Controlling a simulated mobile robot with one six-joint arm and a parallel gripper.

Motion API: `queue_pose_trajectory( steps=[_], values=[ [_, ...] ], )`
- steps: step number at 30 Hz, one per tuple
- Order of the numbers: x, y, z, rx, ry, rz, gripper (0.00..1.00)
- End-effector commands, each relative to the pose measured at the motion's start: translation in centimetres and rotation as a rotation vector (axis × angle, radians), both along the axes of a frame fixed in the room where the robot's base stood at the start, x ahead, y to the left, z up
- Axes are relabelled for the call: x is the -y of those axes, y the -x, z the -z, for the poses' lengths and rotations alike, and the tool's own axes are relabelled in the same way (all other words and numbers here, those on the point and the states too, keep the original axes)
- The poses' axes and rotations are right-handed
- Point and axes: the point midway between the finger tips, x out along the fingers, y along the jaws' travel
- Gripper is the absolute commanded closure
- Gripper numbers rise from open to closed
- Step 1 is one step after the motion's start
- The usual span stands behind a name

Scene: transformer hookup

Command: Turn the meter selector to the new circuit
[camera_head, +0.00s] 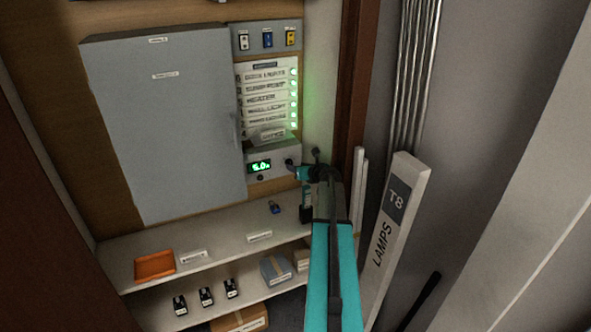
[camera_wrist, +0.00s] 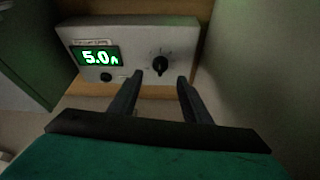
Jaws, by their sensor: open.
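The meter (camera_head: 272,164) is a pale box on the wooden wall panel, right of the large grey cabinet. Its green display (camera_wrist: 100,57) reads 5.0 A in the wrist view. The selector (camera_wrist: 160,64) is a black round knob on the right of the meter's face, with small marks around it. A smaller black knob (camera_wrist: 106,77) sits under the display. My gripper (camera_wrist: 160,76) is open and empty, its two dark fingers pointing at the meter. The selector shows beyond the fingertips, between them in the picture; I see no contact. In the head view my arm's end is at the meter's right side.
A labelled strip panel (camera_head: 265,97) with several lit green lamps is above the meter. Three switches (camera_head: 267,40) are above that. The grey cabinet (camera_head: 165,120) is shut. A shelf (camera_head: 215,247) below carries an orange tray (camera_head: 154,265). A T8 lamps box (camera_head: 396,225) stands right of my arm.

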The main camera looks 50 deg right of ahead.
Motion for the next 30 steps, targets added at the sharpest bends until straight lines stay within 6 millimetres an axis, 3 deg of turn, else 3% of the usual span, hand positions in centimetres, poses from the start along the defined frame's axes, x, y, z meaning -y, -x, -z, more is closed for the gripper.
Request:
queue_pose_trajectory(
  steps=[7,22,26,30],
  values=[
    [-0.4,1.3,-0.4,-0.001,0.001,0.001,0.56],
    [-0.8,1.2,-0.3,-0.005,-0.001,-0.007,0.56],
    [-2.4,0.7,0.8,-0.025,-0.009,-0.046,0.56],
    [-6.4,-0.3,3.5,-0.077,-0.029,-0.138,0.56]
  ],
)
